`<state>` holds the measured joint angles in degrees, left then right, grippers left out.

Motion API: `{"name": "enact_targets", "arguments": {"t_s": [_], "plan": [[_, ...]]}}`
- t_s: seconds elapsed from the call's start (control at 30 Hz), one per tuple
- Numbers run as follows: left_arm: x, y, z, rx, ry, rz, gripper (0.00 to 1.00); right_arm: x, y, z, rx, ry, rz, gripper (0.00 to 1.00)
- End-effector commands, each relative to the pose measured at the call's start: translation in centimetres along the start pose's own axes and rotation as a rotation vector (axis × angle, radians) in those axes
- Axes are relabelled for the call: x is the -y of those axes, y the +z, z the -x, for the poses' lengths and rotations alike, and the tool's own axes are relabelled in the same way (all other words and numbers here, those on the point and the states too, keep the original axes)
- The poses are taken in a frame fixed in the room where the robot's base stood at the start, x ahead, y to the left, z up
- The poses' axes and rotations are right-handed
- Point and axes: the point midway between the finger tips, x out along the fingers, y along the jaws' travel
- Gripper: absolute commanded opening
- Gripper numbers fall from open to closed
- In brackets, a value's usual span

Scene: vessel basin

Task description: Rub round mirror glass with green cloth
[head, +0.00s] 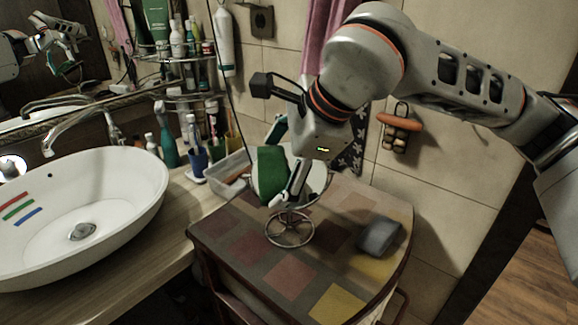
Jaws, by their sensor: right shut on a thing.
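The green cloth (270,173), with a white part, is in my right gripper (284,170), which is shut on it. The gripper holds it above the patchwork-topped cabinet, in front of the round mirror (317,184). The mirror stands on a round wire-like base (290,230). The gripper and cloth hide much of its glass, and I cannot tell whether the cloth touches the glass. My left gripper is not in view.
A white basin (120,190) with a tap stands on the counter at left. A grey block (380,236) lies right of the mirror on the cabinet top (240,250). A clear tray (228,172), a blue cup (198,160) and several bottles stand behind.

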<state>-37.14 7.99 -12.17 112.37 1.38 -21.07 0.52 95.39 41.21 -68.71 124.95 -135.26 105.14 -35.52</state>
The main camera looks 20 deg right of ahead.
Motion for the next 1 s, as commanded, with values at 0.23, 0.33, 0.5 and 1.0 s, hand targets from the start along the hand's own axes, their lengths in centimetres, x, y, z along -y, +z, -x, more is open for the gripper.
{"name": "enact_targets", "arguments": {"t_s": [0.23,0.33,0.5,1.0], "plan": [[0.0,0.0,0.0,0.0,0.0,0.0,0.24,0.0,0.5,-0.1,0.0,0.0,0.0,0.63],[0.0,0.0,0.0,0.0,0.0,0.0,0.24,0.0,0.4,-0.1,0.0,0.0,0.0,0.63],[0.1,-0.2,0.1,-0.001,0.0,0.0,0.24,0.1,0.6,0.2,0.0,-0.002,0.001,0.63],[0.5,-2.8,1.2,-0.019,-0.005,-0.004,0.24,0.1,2.3,4.3,0.001,-0.003,0.002,0.63]]}}
